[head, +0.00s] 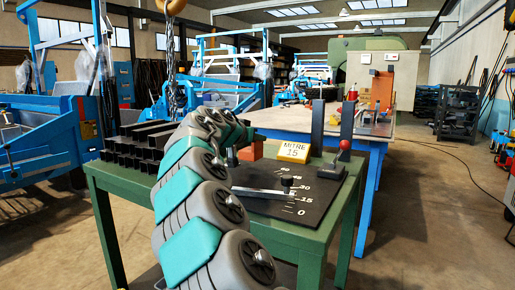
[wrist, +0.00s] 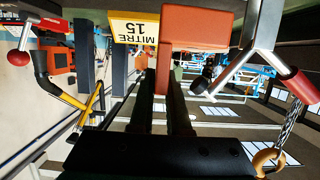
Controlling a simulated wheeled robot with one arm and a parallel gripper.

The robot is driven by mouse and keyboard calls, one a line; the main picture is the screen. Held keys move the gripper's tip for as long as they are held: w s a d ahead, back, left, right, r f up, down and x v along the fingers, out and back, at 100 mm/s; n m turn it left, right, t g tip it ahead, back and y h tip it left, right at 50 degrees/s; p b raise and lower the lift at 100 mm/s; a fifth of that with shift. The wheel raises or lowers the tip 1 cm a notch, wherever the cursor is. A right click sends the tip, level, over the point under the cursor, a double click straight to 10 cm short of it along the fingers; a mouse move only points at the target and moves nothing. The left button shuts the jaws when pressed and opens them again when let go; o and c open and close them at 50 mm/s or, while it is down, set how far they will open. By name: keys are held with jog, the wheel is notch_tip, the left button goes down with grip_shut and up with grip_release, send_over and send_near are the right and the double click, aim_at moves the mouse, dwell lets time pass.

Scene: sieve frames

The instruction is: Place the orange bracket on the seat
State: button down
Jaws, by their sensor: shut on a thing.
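The orange bracket (wrist: 205,28) is at the top of the wrist view, an L-shaped piece with a narrow leg pointing down the picture. My gripper (wrist: 167,88) has its dark fingers close together on that leg. In the head view the bracket (head: 253,150) shows partly behind my grey and teal arm, over the green table. My fingers are hidden there. A black plate (head: 278,205) with angle marks lies on the table, with a yellow sign reading MITRE 15 (head: 291,150) behind it. I cannot tell which part is the seat.
A red-knobbed lever clamp (head: 341,158) and dark uprights (head: 318,127) stand at the plate's back and right. Black square tubes (head: 135,147) are stacked at the table's left. A hook on a chain (head: 172,8) hangs above. A blue-legged bench (head: 375,150) stands behind.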

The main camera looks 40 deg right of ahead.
aim_at(253, 146)
jog(key=shift+s+a+f, duration=0.1)
jog(key=shift+f, duration=1.5)
jog(key=shift+f, duration=0.15)
jog(key=c, duration=0.9)
grip_release()
jog(key=shift+r, duration=0.2)
jog(key=b+v, duration=0.1)
jog(key=v, duration=1.1)
jog(key=shift+f, duration=0.1)
